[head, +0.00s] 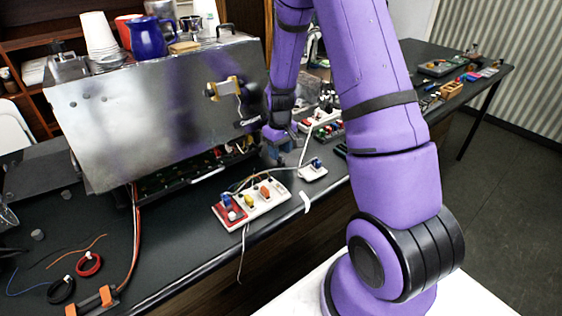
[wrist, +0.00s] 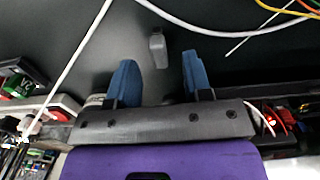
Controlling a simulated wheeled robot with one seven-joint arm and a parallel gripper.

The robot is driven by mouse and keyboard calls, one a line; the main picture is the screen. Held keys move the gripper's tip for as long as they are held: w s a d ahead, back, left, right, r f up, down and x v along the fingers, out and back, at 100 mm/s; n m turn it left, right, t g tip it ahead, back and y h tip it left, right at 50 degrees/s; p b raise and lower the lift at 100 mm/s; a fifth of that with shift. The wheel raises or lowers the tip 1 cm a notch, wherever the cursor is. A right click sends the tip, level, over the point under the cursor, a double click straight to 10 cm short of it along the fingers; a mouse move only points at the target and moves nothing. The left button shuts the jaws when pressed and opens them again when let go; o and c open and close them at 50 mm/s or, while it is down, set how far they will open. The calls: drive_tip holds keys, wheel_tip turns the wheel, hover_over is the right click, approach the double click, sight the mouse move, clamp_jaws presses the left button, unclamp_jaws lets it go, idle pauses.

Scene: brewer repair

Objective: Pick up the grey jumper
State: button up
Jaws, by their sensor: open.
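A small grey block that looks like the grey jumper (wrist: 158,48) lies on the dark bench top in the wrist view. My gripper (wrist: 159,78) has its two blue fingers spread, one to each side and slightly short of the block. The fingers are empty, and I see no contact with the block. In the head view my gripper (head: 278,143) is low over the bench, just right of the brewer. I cannot make out the grey jumper in the head view, where the gripper and arm cover that area.
The brewer (head: 150,115), with cups on top, stands close left of my gripper. A white board (head: 262,207) with coloured plugs lies at the bench's front edge. White cables (wrist: 200,30) cross near the grey block. Red, black and orange wire pieces lie front left.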

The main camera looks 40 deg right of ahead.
drive_tip(key=shift+f, duration=1.3)
drive_tip(key=shift+c, duration=0.4)
clamp_jaws()
drive_tip(key=shift+r, duration=0.15)
